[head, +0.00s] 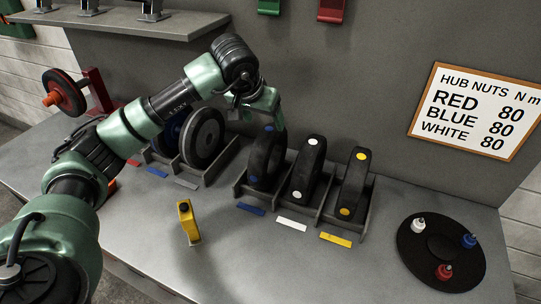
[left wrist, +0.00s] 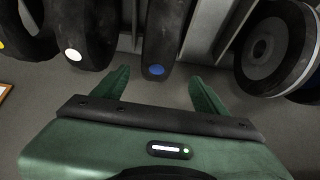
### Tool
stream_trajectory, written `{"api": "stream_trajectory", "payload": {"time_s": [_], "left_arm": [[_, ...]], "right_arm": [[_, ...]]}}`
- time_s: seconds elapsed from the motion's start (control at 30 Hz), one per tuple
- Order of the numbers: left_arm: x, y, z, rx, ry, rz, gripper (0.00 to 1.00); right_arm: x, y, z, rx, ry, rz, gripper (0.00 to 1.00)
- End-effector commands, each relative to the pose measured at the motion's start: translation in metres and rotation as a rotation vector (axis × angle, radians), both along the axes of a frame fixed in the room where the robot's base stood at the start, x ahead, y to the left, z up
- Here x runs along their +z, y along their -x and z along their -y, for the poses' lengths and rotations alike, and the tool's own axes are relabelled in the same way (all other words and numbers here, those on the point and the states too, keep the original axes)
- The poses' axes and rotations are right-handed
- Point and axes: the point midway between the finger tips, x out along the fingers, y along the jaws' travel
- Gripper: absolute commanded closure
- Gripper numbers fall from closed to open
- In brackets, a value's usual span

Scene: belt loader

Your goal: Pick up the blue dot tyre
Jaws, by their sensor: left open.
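The blue dot tyre (head: 266,160) stands upright in the left slot of the tyre rack, behind a blue label strip. In the left wrist view the tyre (left wrist: 163,40) shows its blue dot between my fingers' directions, a little beyond the fingertips. My left gripper (head: 278,120) is above and behind the tyre's top in the head view. In the left wrist view my left gripper (left wrist: 158,85) is open and empty, one finger toward each side of the tyre. Contact with the tyre cannot be told. My right gripper is not in view.
White-dot (head: 308,170) and yellow-dot (head: 354,185) tyres stand to the right in the same rack. A yellow block-like tool (head: 188,222) and a dark round tray (head: 415,262) are on the bench.

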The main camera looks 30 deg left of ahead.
Motion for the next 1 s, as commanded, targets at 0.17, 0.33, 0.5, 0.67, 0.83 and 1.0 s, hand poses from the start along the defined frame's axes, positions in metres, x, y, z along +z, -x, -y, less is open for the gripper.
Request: {"api": "stream_trajectory", "payload": {"time_s": [0.17,0.33,0.5,0.67,0.83,1.0], "left_arm": [[-0.018,-0.007,0.002,-0.001,0.003,-0.005,0.27],[-0.043,-0.017,0.004,-0.001,0.006,-0.005,0.27],[-0.056,-0.024,0.004,-0.001,0.005,-0.001,0.27],[-0.057,-0.025,0.004,-0.002,0.005,0.001,0.27],[-0.057,-0.025,0.004,-0.002,0.005,0.000,0.58],[-0.057,-0.025,0.004,-0.001,0.006,0.000,1.00]], "right_arm": [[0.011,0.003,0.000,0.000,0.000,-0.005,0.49],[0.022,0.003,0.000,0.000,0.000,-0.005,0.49],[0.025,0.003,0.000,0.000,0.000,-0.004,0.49],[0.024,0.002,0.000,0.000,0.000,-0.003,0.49],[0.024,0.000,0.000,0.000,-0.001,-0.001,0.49],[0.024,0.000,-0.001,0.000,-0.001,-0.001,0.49]]}}
